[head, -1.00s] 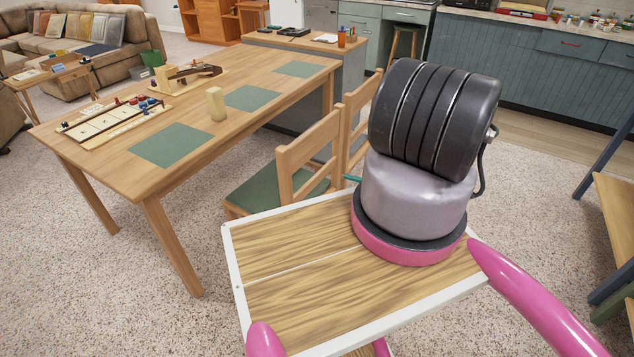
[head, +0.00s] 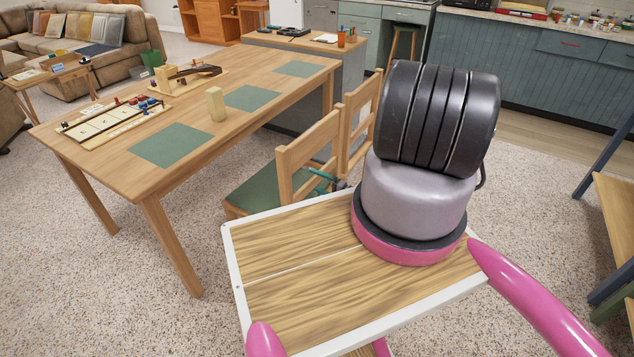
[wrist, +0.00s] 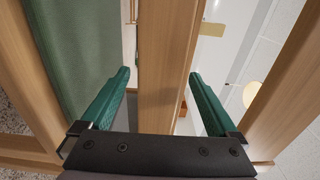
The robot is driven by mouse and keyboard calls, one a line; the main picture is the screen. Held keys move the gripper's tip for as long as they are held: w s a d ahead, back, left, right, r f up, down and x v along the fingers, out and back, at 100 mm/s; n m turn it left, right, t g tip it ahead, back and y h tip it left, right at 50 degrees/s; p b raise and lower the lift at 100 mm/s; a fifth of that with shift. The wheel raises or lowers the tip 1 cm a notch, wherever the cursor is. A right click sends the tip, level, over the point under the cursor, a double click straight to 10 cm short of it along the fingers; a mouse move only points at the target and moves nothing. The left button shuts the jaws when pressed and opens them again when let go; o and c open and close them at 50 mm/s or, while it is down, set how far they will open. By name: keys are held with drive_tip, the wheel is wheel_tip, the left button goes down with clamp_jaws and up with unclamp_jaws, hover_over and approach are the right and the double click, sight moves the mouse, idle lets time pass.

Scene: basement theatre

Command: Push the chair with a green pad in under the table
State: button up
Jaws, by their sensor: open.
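The chair with a green pad (head: 262,193) stands at the near long side of the wooden table (head: 172,201). Its backrest (head: 309,146) faces my side, and the seat's front part lies close to the table edge. My arm partly hides the chair's lower right. My gripper (head: 318,178) is at the backrest, mostly hidden behind my own body. In the wrist view, my gripper (wrist: 158,76) is open, with its teal fingers on either side of a wooden chair bar (wrist: 166,60). I cannot tell whether they touch it. The green pad (wrist: 82,45) shows at left.
A second wooden chair (head: 360,115) stands just beyond the first along the same side. The table holds green mats (head: 170,145), a board game (head: 108,122) and a pale block (head: 215,104). Open carpet (head: 100,285) lies in front.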

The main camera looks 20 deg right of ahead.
drive_tip(key=shift+w+a, duration=0.3)
drive_tip(key=shift+w, duration=0.15)
clamp_jaws()
idle(0.3)
drive_tip(key=shift+w+r, duration=0.1)
